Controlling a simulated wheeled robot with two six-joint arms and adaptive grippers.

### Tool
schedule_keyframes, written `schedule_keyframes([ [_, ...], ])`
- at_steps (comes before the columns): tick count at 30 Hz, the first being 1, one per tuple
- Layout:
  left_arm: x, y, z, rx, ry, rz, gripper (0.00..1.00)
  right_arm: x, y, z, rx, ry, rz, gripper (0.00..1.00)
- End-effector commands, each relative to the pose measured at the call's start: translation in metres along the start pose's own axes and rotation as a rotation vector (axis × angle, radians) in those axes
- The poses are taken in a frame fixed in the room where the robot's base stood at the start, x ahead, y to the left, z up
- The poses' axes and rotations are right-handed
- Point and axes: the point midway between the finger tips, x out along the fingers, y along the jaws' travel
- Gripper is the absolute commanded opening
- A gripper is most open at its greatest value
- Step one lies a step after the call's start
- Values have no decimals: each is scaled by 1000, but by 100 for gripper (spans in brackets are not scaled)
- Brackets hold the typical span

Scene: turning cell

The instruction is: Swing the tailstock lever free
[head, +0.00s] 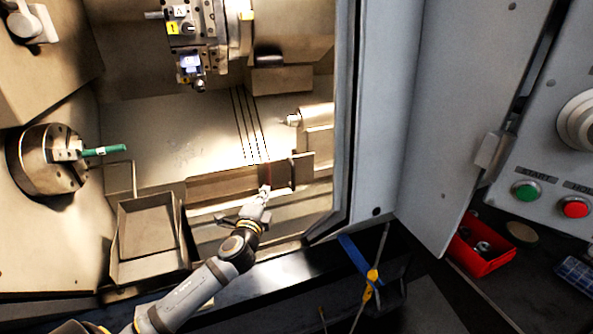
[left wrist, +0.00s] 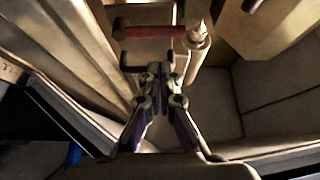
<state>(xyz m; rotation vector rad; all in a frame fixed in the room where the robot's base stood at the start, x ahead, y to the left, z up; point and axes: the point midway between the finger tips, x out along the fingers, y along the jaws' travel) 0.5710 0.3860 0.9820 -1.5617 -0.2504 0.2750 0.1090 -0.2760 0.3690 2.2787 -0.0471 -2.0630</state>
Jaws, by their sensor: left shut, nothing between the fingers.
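The tailstock (head: 318,115) stands at the right of the machine's inside, its pointed centre facing left. A dark red lever (left wrist: 152,32) with a dark end lies across the top middle of the left wrist view. In the head view a small red strip, likely the lever (head: 267,171), shows just beyond my fingertips. My left gripper (head: 265,190) is shut and empty just short of it. In the left wrist view the fingertips (left wrist: 156,70) are close below the lever; I cannot tell whether they touch.
A chuck (head: 48,160) holding a green bar (head: 105,151) is at the left. A tool turret (head: 195,35) hangs at the top. A metal tray (head: 150,235) stands left of my left arm. The door (head: 415,110) is at the right, with a red bin (head: 478,252) beyond.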

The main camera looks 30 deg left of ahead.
Motion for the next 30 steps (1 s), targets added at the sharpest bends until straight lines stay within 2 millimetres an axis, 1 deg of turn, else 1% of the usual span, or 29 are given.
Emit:
schedule_keyframes([
  [1,-1,-5,-2,6,3,-10,0,0,1,0,0,-1,1,51],
  [3,-2,-8,-2,9,4,-16,0,0,2,0,-1,-1,2,51],
  [11,-1,-8,-2,8,3,-15,0,0,2,4,-1,-5,2,51],
  [14,4,-8,-2,7,1,-15,0,-2,2,4,-1,-5,2,51],
  [17,18,-10,-2,5,0,-16,0,-4,3,3,-2,-5,3,51],
  [24,66,-11,-2,4,0,-15,0,-13,5,2,-2,-5,5,51],
  [27,81,-10,-2,4,2,-15,0,-15,5,2,-2,-4,5,51],
  [30,92,-10,-2,5,2,-14,0,-16,5,1,-2,-4,5,51],
])
